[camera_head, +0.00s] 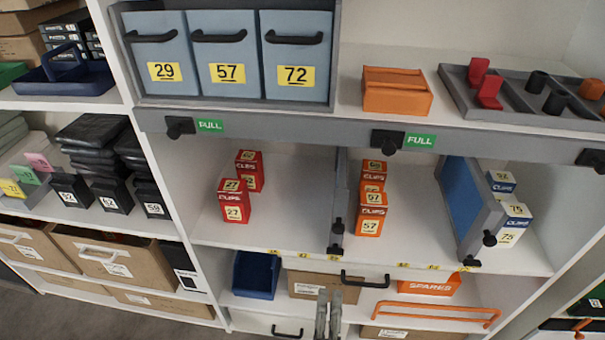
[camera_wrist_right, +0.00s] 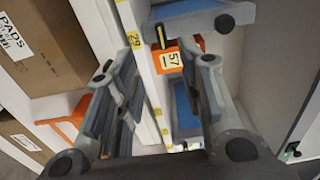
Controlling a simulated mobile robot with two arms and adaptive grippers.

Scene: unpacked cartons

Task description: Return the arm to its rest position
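My right gripper (camera_head: 328,294) shows at the bottom middle of the head view, in front of the lower shelves. In the right wrist view my right gripper (camera_wrist_right: 170,60) has its two fingers apart, with nothing held between them. Behind the gap, an orange item with a 57 label (camera_wrist_right: 173,61) shows farther off, apart from the fingers. My left gripper is not in view.
The shelf unit holds red clips boxes (camera_head: 235,202), orange clips boxes (camera_head: 370,212) and blue-white boxes (camera_head: 514,222). Below are a blue bin (camera_head: 256,275), an orange spares box (camera_head: 428,285) and an orange handle (camera_head: 440,307). A brown carton (camera_wrist_right: 35,45) stands left in the wrist view.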

